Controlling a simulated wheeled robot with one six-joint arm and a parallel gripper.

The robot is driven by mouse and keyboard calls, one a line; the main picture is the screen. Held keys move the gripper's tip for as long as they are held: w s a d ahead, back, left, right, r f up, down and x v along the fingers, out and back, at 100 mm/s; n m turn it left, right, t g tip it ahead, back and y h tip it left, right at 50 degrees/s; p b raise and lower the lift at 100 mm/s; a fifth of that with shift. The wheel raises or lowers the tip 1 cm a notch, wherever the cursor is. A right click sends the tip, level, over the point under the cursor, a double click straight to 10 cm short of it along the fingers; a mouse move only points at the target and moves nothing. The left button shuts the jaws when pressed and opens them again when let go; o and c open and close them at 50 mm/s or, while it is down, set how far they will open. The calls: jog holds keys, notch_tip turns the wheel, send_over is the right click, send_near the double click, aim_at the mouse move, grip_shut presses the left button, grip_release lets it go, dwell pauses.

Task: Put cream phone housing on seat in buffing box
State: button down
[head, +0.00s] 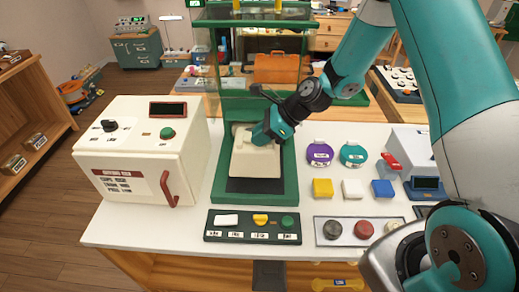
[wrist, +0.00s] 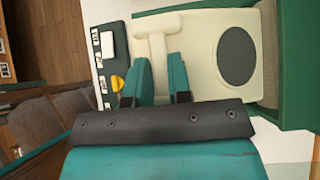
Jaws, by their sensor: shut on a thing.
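The cream phone housing (head: 254,165) is inside the green-framed box with a glass hood (head: 289,172), which looks like the buffing box. My gripper (head: 264,137) reaches in from the upper right and is shut on the housing's narrow raised part. In the wrist view, the two teal fingers (wrist: 160,82) stand on either side of that part, and the housing (wrist: 200,52) shows a dark oval on its face. A beige surface shows beyond it at the right. The seat under the housing is hidden, and I cannot tell whether they touch.
A white machine (head: 140,160) with a red handle stands to the left. A dark button panel (head: 252,226) lies in front. Purple (head: 320,154) and teal (head: 354,155) round items, coloured blocks and a tray of discs (head: 358,229) are on the right.

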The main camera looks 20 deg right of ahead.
jog(key=shift+f+p, duration=0.6)
jog(key=shift+f, duration=2.65)
jog(key=c, duration=1.1)
grip_release()
jog(key=shift+o, duration=0.2)
